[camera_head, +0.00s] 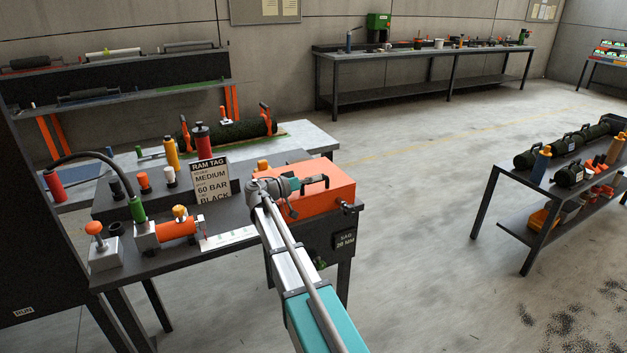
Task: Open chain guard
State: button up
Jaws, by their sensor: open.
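An orange box-shaped cover (335,186) with a black handle (318,181) on top sits at the right end of the near dark bench. It looks like the chain guard and appears closed, lying flat. My gripper (300,186) is over the left part of the cover, close to the handle, with its jaws open. I cannot tell whether the fingers touch the handle or stand around it. My wrist and arm hide the cover's left front side.
A "RAM TAG" sign (211,180), an orange cylinder (177,228) and a box with an orange knob (102,253) stand left on the bench (120,276). A rack with rollers (110,55) is behind. The floor to the right is clear up to another table (540,190).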

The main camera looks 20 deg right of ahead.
jog(key=shift+d, duration=0.1)
grip_shut()
dwell(0.4)
jog(key=shift+d+r, duration=0.15)
jog(key=shift+r, duration=0.05)
